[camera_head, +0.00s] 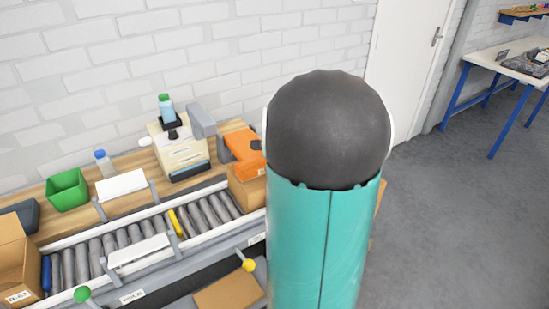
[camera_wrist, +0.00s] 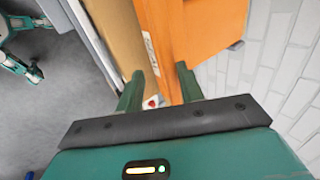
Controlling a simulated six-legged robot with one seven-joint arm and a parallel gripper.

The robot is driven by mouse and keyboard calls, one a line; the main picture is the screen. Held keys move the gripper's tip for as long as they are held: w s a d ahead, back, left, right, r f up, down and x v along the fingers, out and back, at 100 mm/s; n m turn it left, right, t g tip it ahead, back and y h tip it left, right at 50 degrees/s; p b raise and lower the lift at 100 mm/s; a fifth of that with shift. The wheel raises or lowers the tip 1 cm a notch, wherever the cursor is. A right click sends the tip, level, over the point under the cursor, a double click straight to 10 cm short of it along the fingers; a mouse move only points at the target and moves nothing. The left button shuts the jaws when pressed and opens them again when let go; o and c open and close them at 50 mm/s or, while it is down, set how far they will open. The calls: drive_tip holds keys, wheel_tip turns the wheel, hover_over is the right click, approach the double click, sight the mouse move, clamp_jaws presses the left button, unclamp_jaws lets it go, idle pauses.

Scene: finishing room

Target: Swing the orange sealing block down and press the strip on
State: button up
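The orange sealing block (camera_head: 244,148) sits at the right end of the bench in the head view, beside a cardboard box. In the wrist view the orange block (camera_wrist: 215,30) fills the upper middle, close ahead of me. My gripper (camera_wrist: 158,84) is open, with its two green fingers apart. A narrow orange side of the block shows between and beyond the fingertips; I cannot tell whether either finger touches it. In the head view my arm hides the gripper and part of the block's right side. I cannot make out the strip for certain.
A cardboard box (camera_head: 246,190) stands on the roller conveyor (camera_head: 125,238) just in front of the block. A beige machine (camera_head: 180,152) with a bottle on top stands to its left. A white brick wall (camera_wrist: 285,75) is close on the right in the wrist view. Open floor (camera_head: 445,220) lies right.

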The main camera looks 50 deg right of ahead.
drive_tip(key=v, duration=1.3)
drive_tip(key=shift+s+r, duration=0.25)
drive_tip(key=shift+r, duration=0.05)
drive_tip(key=shift+a, duration=0.15)
drive_tip(key=w+a+n+y, duration=0.1)
drive_tip(key=a+n+y, duration=0.1)
drive_tip(key=a+n, duration=1.85)
drive_tip(key=s+a, duration=0.2)
drive_tip(key=a, duration=0.5)
drive_tip(key=s+a+n, duration=0.1)
drive_tip(key=s+a, duration=0.2)
drive_tip(key=a, duration=0.5)
drive_tip(key=shift+f+g, duration=0.3)
drive_tip(key=shift+f, duration=0.15)
